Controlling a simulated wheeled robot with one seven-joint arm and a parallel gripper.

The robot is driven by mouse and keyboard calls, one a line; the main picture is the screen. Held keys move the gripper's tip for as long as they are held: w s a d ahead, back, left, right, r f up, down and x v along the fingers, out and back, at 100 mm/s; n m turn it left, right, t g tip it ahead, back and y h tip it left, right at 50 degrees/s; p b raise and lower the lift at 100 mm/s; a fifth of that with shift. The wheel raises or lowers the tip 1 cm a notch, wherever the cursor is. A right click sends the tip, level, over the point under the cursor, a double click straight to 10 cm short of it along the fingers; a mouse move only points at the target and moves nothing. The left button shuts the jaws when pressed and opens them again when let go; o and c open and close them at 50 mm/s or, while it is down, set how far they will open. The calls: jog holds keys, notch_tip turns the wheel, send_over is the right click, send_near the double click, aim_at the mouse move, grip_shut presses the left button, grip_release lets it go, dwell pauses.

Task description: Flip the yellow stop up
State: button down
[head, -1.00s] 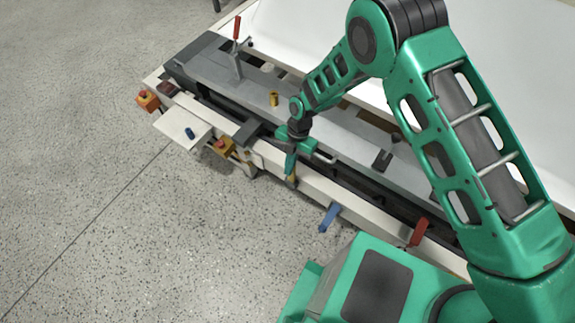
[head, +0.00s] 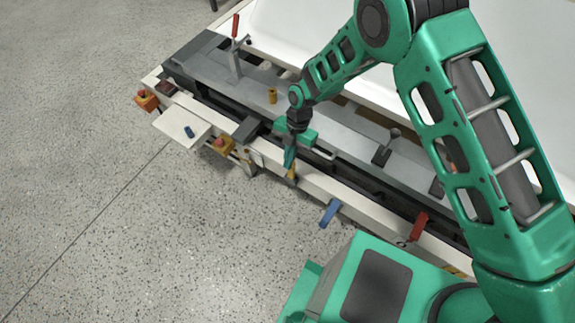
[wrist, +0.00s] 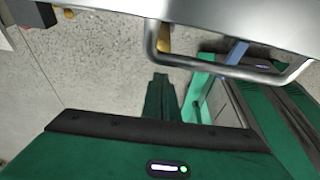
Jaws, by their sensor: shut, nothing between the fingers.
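The yellow stop (head: 292,174) is a small, narrow piece on the front rail of the bench, partly hidden by my gripper. A yellow piece that looks like it shows in the wrist view (wrist: 164,38), under the pale rail edge. My gripper (head: 289,162) is shut and empty, pointing down at the front rail. Its fingers are right beside the stop in the head view; I cannot tell whether they touch it. In the wrist view the green fingers (wrist: 160,95) are together over the floor.
A blue lever (head: 329,213) and a red lever (head: 419,226) stick out of the front rail to the right. A yellow cylinder (head: 272,96) stands on the grey bed. The floor is clear.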

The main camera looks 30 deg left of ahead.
jog(key=v, duration=0.5)
jog(key=shift+w+a+r, duration=0.15)
jog(key=shift+w+r, duration=0.1)
jog(key=shift+r, duration=0.1)
jog(key=shift+w, duration=0.1)
